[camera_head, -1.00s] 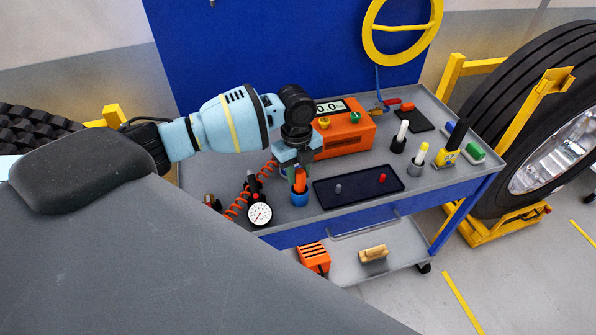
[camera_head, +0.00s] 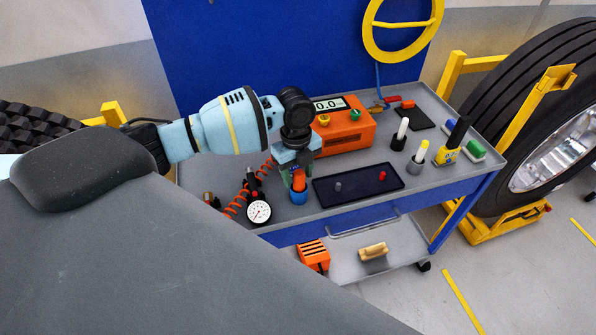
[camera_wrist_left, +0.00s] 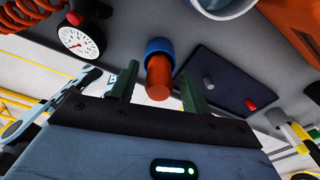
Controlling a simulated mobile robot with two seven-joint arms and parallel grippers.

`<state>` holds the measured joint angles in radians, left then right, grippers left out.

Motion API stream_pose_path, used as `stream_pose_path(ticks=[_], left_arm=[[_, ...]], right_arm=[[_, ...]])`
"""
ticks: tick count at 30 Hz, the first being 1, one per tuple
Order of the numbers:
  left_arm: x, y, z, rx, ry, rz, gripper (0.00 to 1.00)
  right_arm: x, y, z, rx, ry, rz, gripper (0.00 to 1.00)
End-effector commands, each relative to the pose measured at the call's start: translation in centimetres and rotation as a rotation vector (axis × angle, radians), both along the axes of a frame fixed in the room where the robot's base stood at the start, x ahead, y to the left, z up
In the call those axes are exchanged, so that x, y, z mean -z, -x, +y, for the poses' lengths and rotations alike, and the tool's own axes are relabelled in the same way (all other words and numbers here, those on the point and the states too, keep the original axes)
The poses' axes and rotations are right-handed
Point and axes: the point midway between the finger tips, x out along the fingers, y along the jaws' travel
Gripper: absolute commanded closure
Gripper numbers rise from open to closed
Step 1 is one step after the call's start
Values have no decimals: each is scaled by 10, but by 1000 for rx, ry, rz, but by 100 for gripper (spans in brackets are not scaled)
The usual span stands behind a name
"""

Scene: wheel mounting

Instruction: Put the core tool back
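The core tool, seen by its orange handle (camera_head: 299,180), stands in a small blue cup (camera_head: 299,196) on the cart top. The handle (camera_wrist_left: 158,78) also shows in the left wrist view, with its lower end inside the blue cup (camera_wrist_left: 160,47). My left gripper (camera_head: 298,172) is right above the cup. In the left wrist view its two green fingers (camera_wrist_left: 157,88) stand apart on either side of the handle, with a gap on both sides. The tool's tip is hidden in the cup. My right gripper is not in view.
Beside the cup are a dark tray (camera_head: 358,186) with two small valve parts, a pressure gauge (camera_head: 259,211) with an orange coiled hose, and an orange display box (camera_head: 347,135).

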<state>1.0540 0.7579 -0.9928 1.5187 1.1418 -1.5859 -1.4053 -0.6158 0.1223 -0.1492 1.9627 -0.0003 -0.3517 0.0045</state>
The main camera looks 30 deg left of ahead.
Motion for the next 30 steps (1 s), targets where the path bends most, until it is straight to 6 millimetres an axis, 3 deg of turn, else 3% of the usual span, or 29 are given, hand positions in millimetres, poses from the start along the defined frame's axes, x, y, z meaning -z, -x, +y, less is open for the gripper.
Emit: stream_pose_path(ticks=[11, 24, 30], left_arm=[[-3, 0, 0, 0, 0, 0, 47], [-65, -2, 3, 0, 0, -2, 47], [-78, -2, 4, 0, 0, -1, 47]], right_arm=[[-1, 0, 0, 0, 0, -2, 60], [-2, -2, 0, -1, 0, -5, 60], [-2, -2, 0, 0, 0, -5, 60]])
